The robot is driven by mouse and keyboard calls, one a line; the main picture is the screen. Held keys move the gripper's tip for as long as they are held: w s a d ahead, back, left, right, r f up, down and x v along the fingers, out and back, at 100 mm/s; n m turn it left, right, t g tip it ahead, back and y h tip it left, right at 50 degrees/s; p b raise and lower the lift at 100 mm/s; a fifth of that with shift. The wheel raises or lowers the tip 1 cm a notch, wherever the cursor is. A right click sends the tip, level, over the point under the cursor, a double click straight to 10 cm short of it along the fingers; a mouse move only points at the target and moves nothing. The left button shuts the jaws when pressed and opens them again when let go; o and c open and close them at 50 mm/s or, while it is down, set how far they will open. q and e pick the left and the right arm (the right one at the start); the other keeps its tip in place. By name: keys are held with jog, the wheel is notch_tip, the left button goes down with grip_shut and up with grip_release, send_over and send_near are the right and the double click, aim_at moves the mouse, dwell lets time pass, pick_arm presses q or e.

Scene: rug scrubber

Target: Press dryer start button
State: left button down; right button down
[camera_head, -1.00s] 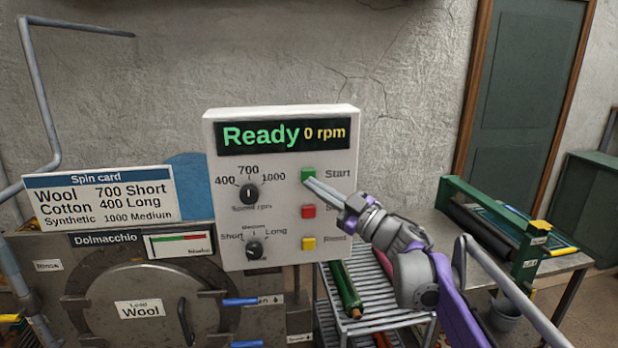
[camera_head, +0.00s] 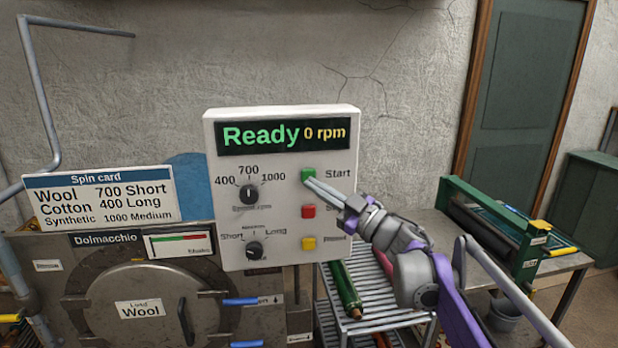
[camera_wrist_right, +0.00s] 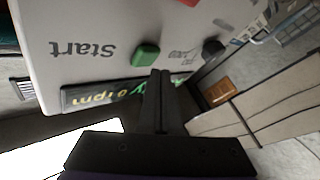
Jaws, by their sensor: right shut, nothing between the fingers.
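The green Start button (camera_head: 308,174) is on the white control panel (camera_head: 283,230), left of its "Start" label. The panel display (camera_head: 283,135) reads "Ready 0 rpm". My right gripper (camera_head: 309,182) is shut and empty, its fingertips at the lower edge of the Start button in the head view. In the right wrist view the shut fingers (camera_wrist_right: 160,75) point at the panel, with the green button (camera_wrist_right: 146,54) just left of the tips. I cannot tell whether they touch. The speed knob (camera_head: 249,194) and the program knob (camera_head: 254,250) are on the left of the panel. My left gripper is not in view.
A red button (camera_head: 308,211) and a yellow button (camera_head: 309,243) sit below the green one. The spin card (camera_head: 103,199) stands left of the panel, above the round dryer door (camera_head: 140,285). A metal rack (camera_head: 375,290) and a green roller machine (camera_head: 490,225) are on the right.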

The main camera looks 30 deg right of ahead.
jog(key=shift+w, duration=0.1)
jog(key=shift+w+d, duration=0.15)
jog(key=shift+w, duration=0.2)
jog(key=shift+w+d, duration=0.15)
jog(key=shift+w, duration=0.25)
dwell(0.7)
jog(key=shift+s, duration=0.15)
jog(key=shift+s+a, duration=0.3)
jog(key=shift+s, duration=0.4)
jog(key=shift+s, duration=0.1)
jog(key=shift+s+a, duration=0.25)
jog(key=shift+s, duration=0.5)
jog(key=shift+s+a, duration=0.2)
jog(key=shift+s, duration=0.6)
jog(key=shift+s+a, duration=0.25)
jog(key=shift+s, duration=0.5)
